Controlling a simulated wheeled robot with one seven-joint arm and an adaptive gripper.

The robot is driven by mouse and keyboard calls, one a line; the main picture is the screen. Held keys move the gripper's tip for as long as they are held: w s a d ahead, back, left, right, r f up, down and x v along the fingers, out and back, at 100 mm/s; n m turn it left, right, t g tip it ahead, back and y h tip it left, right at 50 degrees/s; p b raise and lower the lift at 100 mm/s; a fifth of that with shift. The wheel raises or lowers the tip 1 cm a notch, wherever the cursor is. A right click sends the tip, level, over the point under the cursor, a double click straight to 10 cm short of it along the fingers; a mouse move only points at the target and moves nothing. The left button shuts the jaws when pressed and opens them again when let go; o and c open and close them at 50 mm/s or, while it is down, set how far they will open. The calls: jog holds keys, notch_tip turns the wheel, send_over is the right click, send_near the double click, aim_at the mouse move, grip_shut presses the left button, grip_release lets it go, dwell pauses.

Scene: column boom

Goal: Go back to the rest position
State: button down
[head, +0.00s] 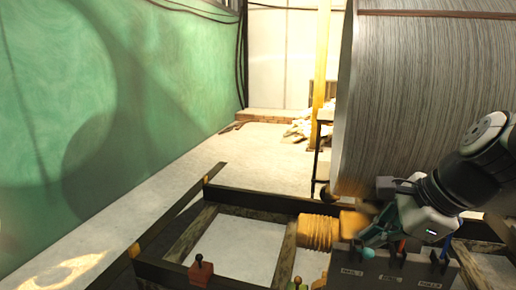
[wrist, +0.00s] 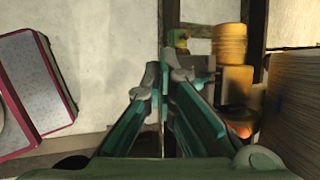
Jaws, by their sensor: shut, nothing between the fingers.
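My gripper (head: 378,234) is at the lower right of the head view, at the end of my arm reaching in from the right edge. Its teal fingers point down and to the left, by a dark control box (head: 385,272) with white labels and several levers. In the wrist view my gripper (wrist: 164,76) shows from behind, its two fingertips close together with nothing between them. I cannot tell whether the fingers touch the box.
A dark frame (head: 260,202) carries a yellow ribbed cylinder (head: 320,232). A red lever box (head: 201,272) stands at lower left. A large grey striped drum (head: 425,95) fills the right. A green wall (head: 110,110) runs along the left. Pale floor (head: 255,150) lies open between.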

jog(key=s+a+n+g+h, duration=0.2)
jog(key=s+n+g+h, duration=0.15)
jog(key=s+n, duration=1.85)
notch_tip(320, 180, up, 19)
jog(key=m+t+p, duration=0.1)
jog(key=t+p, duration=0.1)
jog(key=p, duration=1.5)
jog(key=shift+s+t+p, duration=0.15)
jog(key=shift+t+p, duration=0.2)
